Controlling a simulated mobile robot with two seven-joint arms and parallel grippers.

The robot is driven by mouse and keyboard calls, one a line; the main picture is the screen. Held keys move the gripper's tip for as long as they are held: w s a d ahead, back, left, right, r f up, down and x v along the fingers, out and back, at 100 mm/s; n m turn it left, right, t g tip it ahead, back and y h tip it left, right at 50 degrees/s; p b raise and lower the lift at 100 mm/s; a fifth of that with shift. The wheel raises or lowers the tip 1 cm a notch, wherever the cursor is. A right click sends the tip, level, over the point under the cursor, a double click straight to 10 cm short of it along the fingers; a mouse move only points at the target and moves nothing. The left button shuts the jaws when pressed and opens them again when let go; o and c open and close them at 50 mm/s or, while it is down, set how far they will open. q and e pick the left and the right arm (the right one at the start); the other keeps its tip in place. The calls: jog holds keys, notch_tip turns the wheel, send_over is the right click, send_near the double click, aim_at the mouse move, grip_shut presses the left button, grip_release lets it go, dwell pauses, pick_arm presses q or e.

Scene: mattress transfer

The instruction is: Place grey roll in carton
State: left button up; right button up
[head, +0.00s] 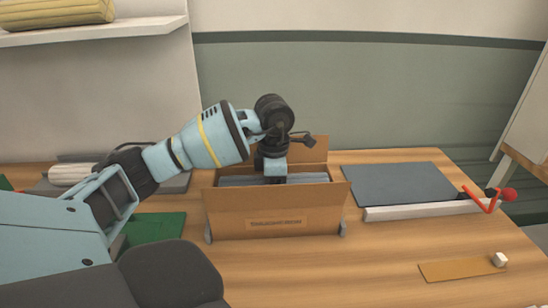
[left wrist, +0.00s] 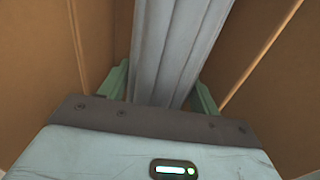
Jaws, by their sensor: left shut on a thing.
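The open carton (head: 272,222) stands on the wooden table in the middle of the head view, its back flap upright. A grey roll (head: 237,181) lies inside it, showing just above the front wall. My left gripper (head: 272,181) reaches down into the carton over the middle of the roll; its fingertips are hidden behind the front wall. In the left wrist view the gripper (left wrist: 158,90) is shut around the ribbed grey roll (left wrist: 175,45), with a green finger on each side. Brown carton walls (left wrist: 60,50) flank the roll there. My right gripper does not show.
A dark grey mat and a white bar (head: 425,209) with a red handle (head: 507,195) lie right of the carton. A green mat (head: 155,228) lies left.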

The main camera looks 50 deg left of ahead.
pick_arm(q)
jog(key=shift+f, duration=2.2)
jog(key=shift+f, duration=0.15)
jog(key=o, duration=1.2)
notch_tip(320, 180, up, 12)
jog(key=shift+r, duration=0.15)
